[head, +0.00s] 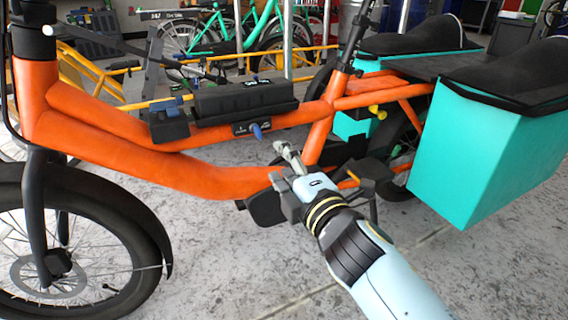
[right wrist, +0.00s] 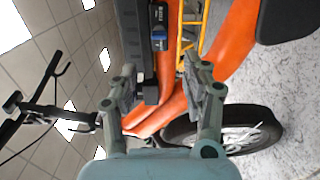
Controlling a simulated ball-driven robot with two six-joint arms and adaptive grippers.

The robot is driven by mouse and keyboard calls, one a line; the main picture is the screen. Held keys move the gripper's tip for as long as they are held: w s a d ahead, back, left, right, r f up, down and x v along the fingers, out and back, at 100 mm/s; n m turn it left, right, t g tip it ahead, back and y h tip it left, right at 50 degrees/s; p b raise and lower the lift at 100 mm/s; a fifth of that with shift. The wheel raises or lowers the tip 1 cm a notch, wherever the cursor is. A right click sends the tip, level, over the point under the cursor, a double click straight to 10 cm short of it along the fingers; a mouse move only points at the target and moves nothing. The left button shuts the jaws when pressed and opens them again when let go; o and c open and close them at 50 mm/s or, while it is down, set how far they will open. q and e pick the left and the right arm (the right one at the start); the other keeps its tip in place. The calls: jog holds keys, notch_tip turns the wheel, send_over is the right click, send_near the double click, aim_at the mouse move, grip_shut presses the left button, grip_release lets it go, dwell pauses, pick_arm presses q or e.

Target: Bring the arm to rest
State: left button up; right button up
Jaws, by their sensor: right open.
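My right gripper (head: 284,166) is in front of the orange frame of a cargo bike (head: 180,172), just below the frame's lower tube junction in the picture. In the right wrist view its two fingers (right wrist: 158,85) stand wide apart with nothing between them. Behind the gap, the orange frame (right wrist: 237,40) and a dark battery (right wrist: 134,42) show. My left gripper is not in the head view.
A teal pannier box (head: 490,150) hangs at the right. The front wheel (head: 75,250) stands at left. Speckled floor (head: 240,265) is clear in front.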

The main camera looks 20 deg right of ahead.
jog(key=shift+f, duration=0.1)
